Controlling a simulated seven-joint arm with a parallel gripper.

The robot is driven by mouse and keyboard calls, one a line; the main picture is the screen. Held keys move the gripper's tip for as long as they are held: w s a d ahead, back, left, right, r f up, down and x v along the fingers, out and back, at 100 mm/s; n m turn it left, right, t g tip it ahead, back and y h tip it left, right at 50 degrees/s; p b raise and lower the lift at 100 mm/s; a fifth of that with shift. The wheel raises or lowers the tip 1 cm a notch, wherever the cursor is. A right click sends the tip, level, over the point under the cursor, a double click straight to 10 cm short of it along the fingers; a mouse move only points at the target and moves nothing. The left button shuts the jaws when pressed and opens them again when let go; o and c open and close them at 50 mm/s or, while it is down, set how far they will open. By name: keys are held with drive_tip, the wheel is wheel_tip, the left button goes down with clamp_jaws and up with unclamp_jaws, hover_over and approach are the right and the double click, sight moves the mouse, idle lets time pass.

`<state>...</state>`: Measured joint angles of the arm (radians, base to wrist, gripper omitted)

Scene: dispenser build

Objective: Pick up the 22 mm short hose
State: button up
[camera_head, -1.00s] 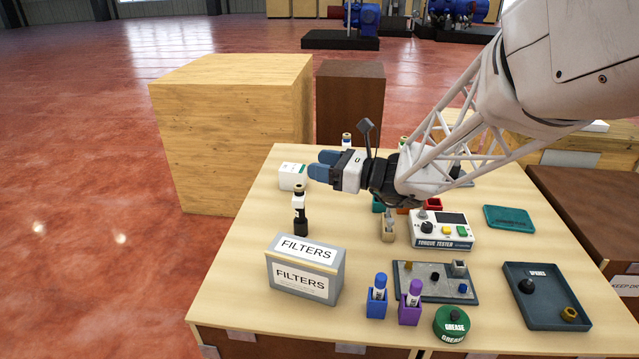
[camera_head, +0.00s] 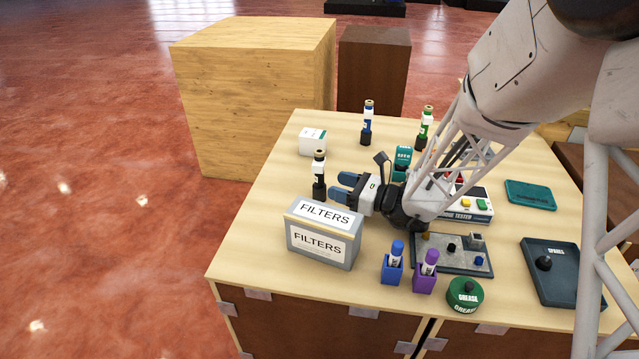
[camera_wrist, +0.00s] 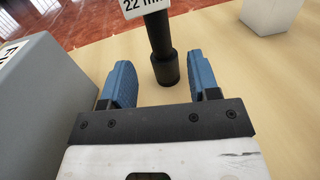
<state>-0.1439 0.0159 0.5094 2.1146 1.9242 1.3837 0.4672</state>
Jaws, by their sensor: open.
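The hose marked "22 mm" (camera_head: 319,179) stands upright on the table, with a black lower end, a white label and a dark top. In the wrist view its black lower part (camera_wrist: 164,62) stands just ahead of the gap between my fingertips, roughly centred; its top is cut off by the frame. My gripper (camera_head: 340,187) is open, with blue fingers pointing left toward the hose. The fingers also show in the wrist view (camera_wrist: 161,75), with nothing held between them. I cannot tell whether the fingertips have passed the hose's sides.
The grey FILTERS box (camera_head: 322,237) stands close to my gripper on the near side. A white box (camera_head: 312,142) sits behind the hose. A blue-labelled hose (camera_head: 367,125) and a green one (camera_head: 425,130) stand farther back. Blue and purple holders (camera_head: 392,269) stand in front.

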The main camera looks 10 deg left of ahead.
sight(319, 178)
drive_tip(key=shift+x, duration=1.3)
drive_tip(key=shift+x, duration=2.6)
drive_tip(key=shift+r, duration=0.15)
clamp_jaws()
